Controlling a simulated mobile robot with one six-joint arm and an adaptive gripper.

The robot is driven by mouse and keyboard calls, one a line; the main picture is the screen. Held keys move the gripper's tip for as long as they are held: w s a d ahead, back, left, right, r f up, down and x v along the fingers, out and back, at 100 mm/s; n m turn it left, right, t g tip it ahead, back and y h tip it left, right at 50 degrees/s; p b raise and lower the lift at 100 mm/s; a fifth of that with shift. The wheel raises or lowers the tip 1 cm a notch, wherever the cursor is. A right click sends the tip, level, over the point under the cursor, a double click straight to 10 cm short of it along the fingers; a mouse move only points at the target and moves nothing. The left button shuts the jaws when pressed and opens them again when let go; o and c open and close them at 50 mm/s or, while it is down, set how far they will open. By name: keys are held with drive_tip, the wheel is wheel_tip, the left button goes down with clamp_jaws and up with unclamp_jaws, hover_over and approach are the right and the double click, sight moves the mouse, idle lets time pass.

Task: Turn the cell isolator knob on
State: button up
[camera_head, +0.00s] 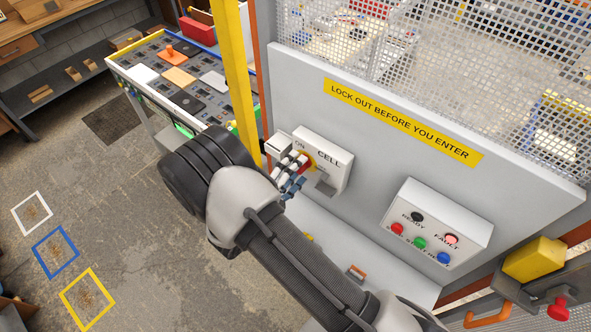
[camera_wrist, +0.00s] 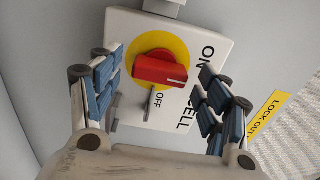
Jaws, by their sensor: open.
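The cell isolator is a white box (camera_head: 334,152) marked CELL on the grey panel; it also fills the middle of the wrist view (camera_wrist: 218,30). Its red knob (camera_wrist: 160,70) sits on a round yellow plate (camera_wrist: 150,44). In the wrist view the knob's white-marked end points right, toward the side with the word ON, and away from OFF, which lies below it. My gripper (camera_wrist: 162,84) is open, with one blue-padded finger on each side of the knob and visible gaps to it. In the head view my gripper (camera_head: 291,173) partly hides the knob (camera_head: 307,162).
A yellow lock-out sign (camera_head: 402,120) runs above the box. A push-button box (camera_head: 440,213) with several coloured buttons and lamps is to the right. A yellow post (camera_head: 234,70) stands to the left, before a table of boards (camera_head: 180,80). Mesh (camera_head: 440,50) rises above the panel.

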drive_tip(key=v, duration=1.2)
